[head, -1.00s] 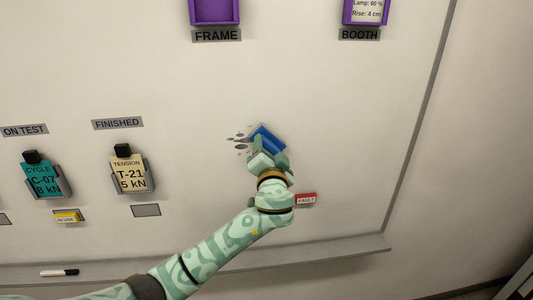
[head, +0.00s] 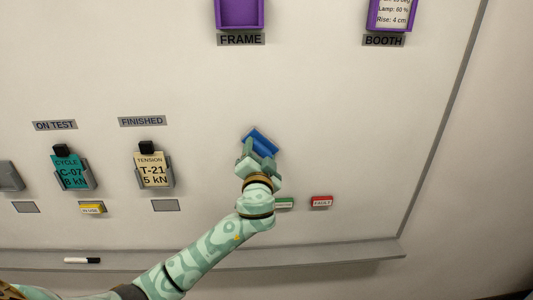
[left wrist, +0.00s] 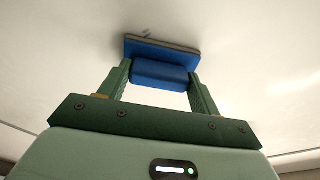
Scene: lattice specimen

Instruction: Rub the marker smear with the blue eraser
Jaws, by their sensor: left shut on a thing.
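The blue eraser (head: 260,142) is pressed against or held very close to the whiteboard, tilted in the head view. My left gripper (head: 254,158) is shut on its blue grip. In the left wrist view, both fingers of the gripper (left wrist: 160,74) clasp the eraser (left wrist: 160,52), its pad facing the board. Little of the marker smear shows now. A small dark mark (left wrist: 147,33) shows just past the eraser's far edge in the left wrist view. Whether more smear lies under the eraser is hidden. My right gripper is out of view.
A red FAULT magnet (head: 321,202) and a green magnet (head: 284,204) sit below my gripper, the green one partly hidden by my arm. Tag holders (head: 153,170) are to the left. A purple frame (head: 239,14) is above. A marker (head: 82,260) lies on the ledge (head: 330,250).

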